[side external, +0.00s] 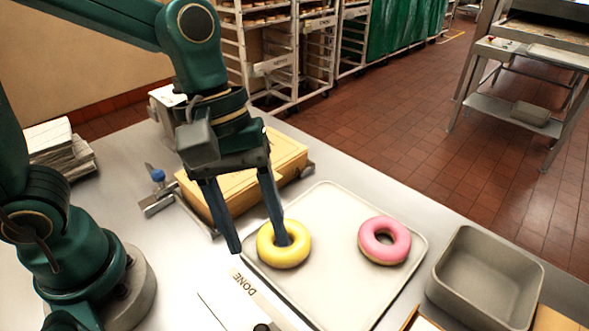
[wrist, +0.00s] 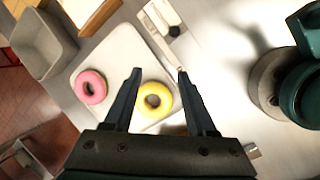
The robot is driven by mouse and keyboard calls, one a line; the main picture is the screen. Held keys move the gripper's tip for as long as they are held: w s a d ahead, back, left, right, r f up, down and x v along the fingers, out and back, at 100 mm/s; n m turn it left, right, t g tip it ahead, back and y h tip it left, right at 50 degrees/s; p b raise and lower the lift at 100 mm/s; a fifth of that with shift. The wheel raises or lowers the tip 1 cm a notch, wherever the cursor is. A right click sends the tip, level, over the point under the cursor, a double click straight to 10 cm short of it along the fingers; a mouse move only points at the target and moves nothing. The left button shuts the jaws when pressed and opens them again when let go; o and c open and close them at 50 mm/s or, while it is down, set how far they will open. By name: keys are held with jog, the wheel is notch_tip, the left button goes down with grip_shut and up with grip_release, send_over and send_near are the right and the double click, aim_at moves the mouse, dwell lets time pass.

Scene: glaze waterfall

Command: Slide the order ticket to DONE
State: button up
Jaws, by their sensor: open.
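A pale strip marked DONE (side external: 243,283) lies on the table at the front left edge of the tray in the side view. The strip (wrist: 157,33) also shows in the wrist view, with a small dark knob (wrist: 174,31) near its upper end. I cannot tell the order ticket clearly from the strip. My gripper (side external: 259,246) is open and points down over the yellow donut (side external: 268,253). In the wrist view the donut (wrist: 155,99) shows between the fingers (wrist: 159,71), and nothing is visibly gripped.
A pale tray (side external: 330,290) carries the yellow donut and a pink donut (side external: 384,240). A grey bin (side external: 487,275) stands right of the tray. A yellowish box (side external: 285,160) and a blue-capped item (side external: 158,175) lie behind my gripper. Bare table lies left of the strip.

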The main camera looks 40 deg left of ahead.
aim_at(261, 328)
jog(key=s+d+f+g, duration=0.2)
jog(key=f, duration=0.1)
jog(key=d+f+g, duration=0.1)
jog(key=f, duration=0.1)
jog(key=shift+s+d+f+y, duration=0.1)
jog(key=shift+s+d+y, duration=0.2)
jog(key=shift+s, duration=0.1)
jog(key=shift+x, duration=2.3)
jog(key=shift+a, duration=0.1)
grip_shut()
